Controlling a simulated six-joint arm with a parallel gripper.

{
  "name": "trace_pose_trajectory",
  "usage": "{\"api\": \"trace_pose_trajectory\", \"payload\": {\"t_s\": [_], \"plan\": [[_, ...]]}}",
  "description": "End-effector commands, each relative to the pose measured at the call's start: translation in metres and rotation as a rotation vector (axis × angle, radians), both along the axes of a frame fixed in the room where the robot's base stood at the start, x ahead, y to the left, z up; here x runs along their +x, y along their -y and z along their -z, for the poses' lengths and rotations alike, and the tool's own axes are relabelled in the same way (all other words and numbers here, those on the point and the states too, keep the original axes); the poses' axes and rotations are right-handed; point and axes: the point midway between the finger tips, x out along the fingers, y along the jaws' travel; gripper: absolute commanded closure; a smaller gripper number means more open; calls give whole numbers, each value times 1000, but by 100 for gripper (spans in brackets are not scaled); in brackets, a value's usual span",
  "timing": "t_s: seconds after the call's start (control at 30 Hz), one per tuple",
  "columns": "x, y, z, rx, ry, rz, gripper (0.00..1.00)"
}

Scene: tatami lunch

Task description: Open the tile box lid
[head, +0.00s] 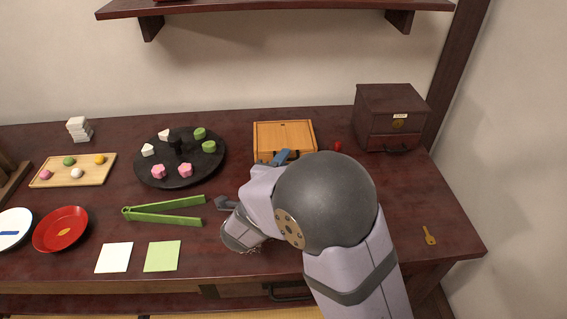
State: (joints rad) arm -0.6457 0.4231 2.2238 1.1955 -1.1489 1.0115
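The tile box appears to be the light wooden box (284,131) at the back middle of the table.
A dark cabinet (392,117) stands right of the box, with a small red ball (337,146) between. A black round stand (150,175) with sweets is to the left. Green tongs (165,219) lie left of my arm. A brass key (429,236) lies at right.

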Motion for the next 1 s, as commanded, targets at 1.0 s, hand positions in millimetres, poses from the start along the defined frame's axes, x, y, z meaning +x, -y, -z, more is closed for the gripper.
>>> {"api": "trace_pose_trajectory", "payload": {"t_s": [1.0], "plan": [[2, 1, 0, 0, 0, 0, 100]]}}
